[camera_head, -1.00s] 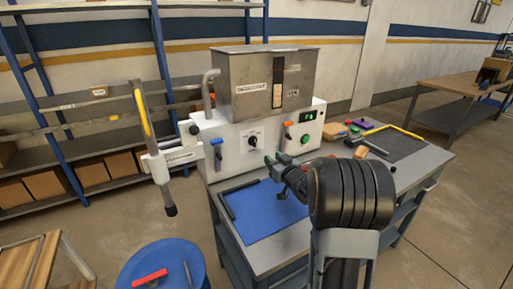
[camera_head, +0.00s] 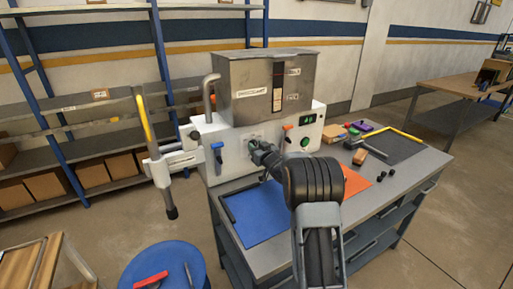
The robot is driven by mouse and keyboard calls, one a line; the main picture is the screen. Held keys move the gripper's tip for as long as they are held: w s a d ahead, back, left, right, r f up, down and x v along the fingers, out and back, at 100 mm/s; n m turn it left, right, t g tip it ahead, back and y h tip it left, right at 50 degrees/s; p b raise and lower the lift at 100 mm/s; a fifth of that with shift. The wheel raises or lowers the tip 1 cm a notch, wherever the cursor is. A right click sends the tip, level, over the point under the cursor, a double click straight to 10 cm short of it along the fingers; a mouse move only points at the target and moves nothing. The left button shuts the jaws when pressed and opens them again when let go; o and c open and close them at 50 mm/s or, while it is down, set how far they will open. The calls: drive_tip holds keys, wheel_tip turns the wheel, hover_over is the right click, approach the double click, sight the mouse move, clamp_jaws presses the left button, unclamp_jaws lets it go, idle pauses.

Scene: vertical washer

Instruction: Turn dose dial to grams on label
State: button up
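The washer (camera_head: 232,150) is a white-fronted machine with a steel tank (camera_head: 262,88) on top, standing on the grey workbench. Its dose dial is hidden behind my gripper (camera_head: 254,146), which is at the middle of the white front panel, where the dial was. Contact with the dial cannot be made out, nor can the opening of the fingers. A label (camera_head: 252,93) is on the tank front, beside a dark vertical sight strip (camera_head: 277,88); its text is too small to read.
A blue mat (camera_head: 255,215) and an orange mat (camera_head: 352,183) lie in front. Small blocks and a dark tray (camera_head: 392,146) are at right.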

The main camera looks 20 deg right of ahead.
drive_tip(key=shift+c, duration=0.2)
clamp_jaws()
drive_tip(key=shift+f+b, duration=0.1)
drive_tip(key=shift+b, duration=0.3)
drive_tip(key=shift+a+n+b, duration=0.15)
drive_tip(key=shift+n+b, duration=4.75)
drive_tip(key=shift+b, duration=0.35)
drive_tip(key=shift+o, duration=0.2)
unclamp_jaws()
